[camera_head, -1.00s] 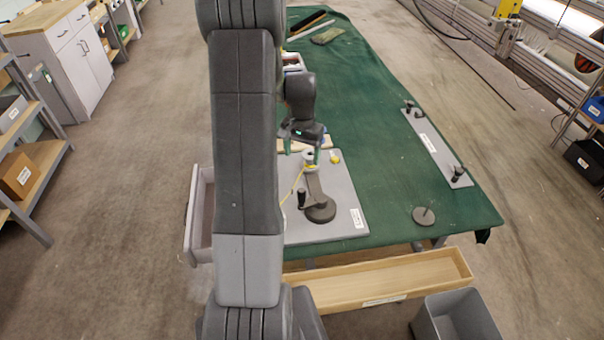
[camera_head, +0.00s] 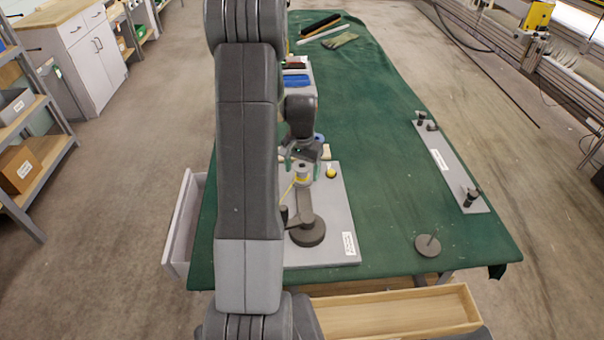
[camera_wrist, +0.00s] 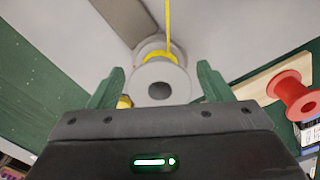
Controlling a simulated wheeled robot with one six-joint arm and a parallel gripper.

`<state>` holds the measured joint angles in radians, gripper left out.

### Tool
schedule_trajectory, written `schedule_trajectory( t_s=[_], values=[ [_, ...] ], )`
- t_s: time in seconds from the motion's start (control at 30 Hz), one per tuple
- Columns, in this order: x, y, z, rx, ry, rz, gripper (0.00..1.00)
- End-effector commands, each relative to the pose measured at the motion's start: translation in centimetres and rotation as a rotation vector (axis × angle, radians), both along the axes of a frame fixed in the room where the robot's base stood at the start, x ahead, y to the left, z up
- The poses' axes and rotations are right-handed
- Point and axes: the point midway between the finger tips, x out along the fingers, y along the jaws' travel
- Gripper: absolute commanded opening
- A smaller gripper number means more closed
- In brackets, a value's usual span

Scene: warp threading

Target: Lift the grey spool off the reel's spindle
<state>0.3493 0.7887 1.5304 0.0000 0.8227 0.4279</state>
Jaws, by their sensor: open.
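The grey spool (camera_wrist: 146,85) shows end-on in the wrist view, a pale flange with a dark centre hole and yellow thread behind it. In the head view the small pale spool (camera_head: 302,180) with yellow thread is just below my gripper (camera_head: 303,165). My gripper's green fingers (camera_wrist: 160,74) are open, one on each side of the spool, with gaps showing. The reel, with a dark round base (camera_head: 309,234) and a grey arm, stands on a grey board (camera_head: 340,205). The spindle itself cannot be made out.
A red spool (camera_wrist: 291,91) lies at the right of the wrist view. A yellow piece (camera_head: 331,172) sits on the board right of my gripper. A grey plate with dark knobs (camera_head: 450,168) and a round base with a pin (camera_head: 428,245) are further right. Green cloth between is clear.

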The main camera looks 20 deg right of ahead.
Motion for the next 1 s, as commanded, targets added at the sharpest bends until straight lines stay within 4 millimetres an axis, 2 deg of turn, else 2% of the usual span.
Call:
schedule_trajectory(
  t_s=[0.07,0.2,0.27,0.53,1.0],
  values=[
    [0.0,0.0,0.0,0.000,0.000,0.000,0.73],
    [0.0,0.0,0.1,0.000,0.000,0.000,0.45],
    [0.0,0.0,0.1,0.000,0.000,0.000,0.35],
    [0.0,0.0,0.6,-0.001,-0.001,0.000,0.35],
    [0.0,0.0,3.9,-0.001,-0.001,0.000,0.35]
  ],
)
